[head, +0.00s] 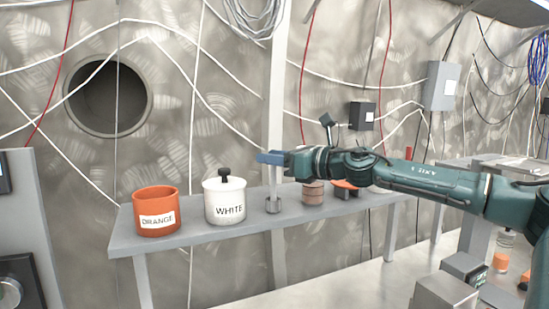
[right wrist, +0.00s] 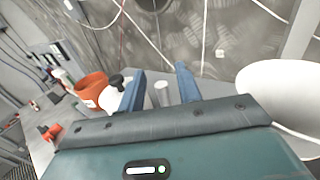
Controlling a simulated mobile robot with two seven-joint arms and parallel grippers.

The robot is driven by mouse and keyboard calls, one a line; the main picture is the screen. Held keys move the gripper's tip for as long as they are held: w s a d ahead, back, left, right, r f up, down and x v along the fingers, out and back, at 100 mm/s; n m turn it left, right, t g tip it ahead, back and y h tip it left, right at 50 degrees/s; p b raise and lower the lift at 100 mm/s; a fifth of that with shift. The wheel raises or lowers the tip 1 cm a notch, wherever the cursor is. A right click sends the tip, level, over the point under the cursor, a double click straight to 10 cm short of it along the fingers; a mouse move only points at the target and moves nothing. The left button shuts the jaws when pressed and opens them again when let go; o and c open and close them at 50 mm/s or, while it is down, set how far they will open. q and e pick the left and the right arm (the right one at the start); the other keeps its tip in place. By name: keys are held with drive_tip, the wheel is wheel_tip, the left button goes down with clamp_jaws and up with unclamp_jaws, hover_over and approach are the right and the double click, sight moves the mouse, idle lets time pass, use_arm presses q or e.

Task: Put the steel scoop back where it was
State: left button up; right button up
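The steel scoop (head: 273,206) stands on the grey shelf, its cup down and a thin handle upright, to the right of the white jar. My right gripper (head: 270,158) reaches in from the right and is above the cup, near the handle's top. In the right wrist view my right gripper (right wrist: 158,82) has its blue fingers wide apart. A small steel cylinder, seemingly the scoop (right wrist: 161,95), shows between them with clear gaps; I see no grip on it. My left gripper is not in view.
The shelf (head: 185,238) also holds an orange pot (head: 156,220) labelled ORANGE, a white jar (head: 225,208) labelled WHITE with a black knob, and a small brownish pot (head: 313,192). A pole rises behind the scoop. A large white rounded shape (right wrist: 275,90) fills the wrist view's right.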

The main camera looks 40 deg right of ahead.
use_arm(q)
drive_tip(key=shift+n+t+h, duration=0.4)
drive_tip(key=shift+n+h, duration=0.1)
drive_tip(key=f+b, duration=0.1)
drive_tip(key=b, duration=0.2)
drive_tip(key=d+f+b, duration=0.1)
drive_tip(key=b, duration=0.2)
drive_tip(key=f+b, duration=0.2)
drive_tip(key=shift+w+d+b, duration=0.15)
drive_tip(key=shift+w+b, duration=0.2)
drive_tip(key=shift+b, duration=0.05)
use_arm(e)
drive_tip(key=v, duration=1.2)
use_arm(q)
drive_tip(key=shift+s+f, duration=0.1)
